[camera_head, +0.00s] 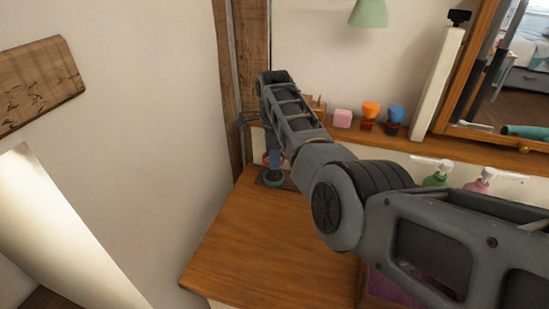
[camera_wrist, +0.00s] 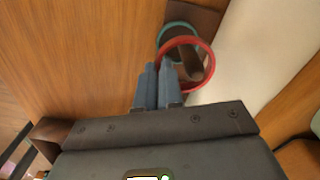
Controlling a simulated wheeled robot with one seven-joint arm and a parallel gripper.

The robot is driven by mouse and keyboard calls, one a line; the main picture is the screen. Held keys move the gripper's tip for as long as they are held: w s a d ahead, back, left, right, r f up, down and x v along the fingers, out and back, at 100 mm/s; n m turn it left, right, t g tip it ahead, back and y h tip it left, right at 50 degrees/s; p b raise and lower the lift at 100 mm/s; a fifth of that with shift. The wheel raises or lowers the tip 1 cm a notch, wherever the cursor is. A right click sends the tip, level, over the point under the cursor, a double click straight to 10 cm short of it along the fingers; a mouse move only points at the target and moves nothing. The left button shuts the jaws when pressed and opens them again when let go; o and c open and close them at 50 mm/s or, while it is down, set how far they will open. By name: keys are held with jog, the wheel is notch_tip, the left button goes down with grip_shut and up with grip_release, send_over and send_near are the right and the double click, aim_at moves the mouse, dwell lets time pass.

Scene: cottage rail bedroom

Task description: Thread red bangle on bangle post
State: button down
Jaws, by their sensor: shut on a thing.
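The red bangle (camera_wrist: 212,62) is held at its edge between the fingertips of my gripper (camera_wrist: 158,67), which is shut on it. In the wrist view, the dark brown bangle post (camera_wrist: 190,63) shows through the red ring's opening. I cannot tell whether the ring is around the post or above its tip. A teal bangle (camera_wrist: 176,25) lies lower, behind the red one. In the head view, the red bangle (camera_head: 267,158) shows just above the teal bangle (camera_head: 273,181) at the desk's back left corner. My arm hides most of the post there.
The wooden desk top (camera_head: 270,245) is clear in front. A wall stands close on the left. A shelf behind holds a pink block (camera_head: 342,118) and orange (camera_head: 370,112) and blue (camera_head: 396,116) items. Green (camera_head: 437,178) and pink (camera_head: 480,182) pump bottles stand right, beyond my arm.

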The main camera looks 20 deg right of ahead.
jog(key=shift+f+b, duration=1.45)
jog(key=shift+f, duration=0.55)
dwell(0.4)
jog(key=c, duration=1.2)
grip_release()
jog(key=shift+r, duration=3.9)
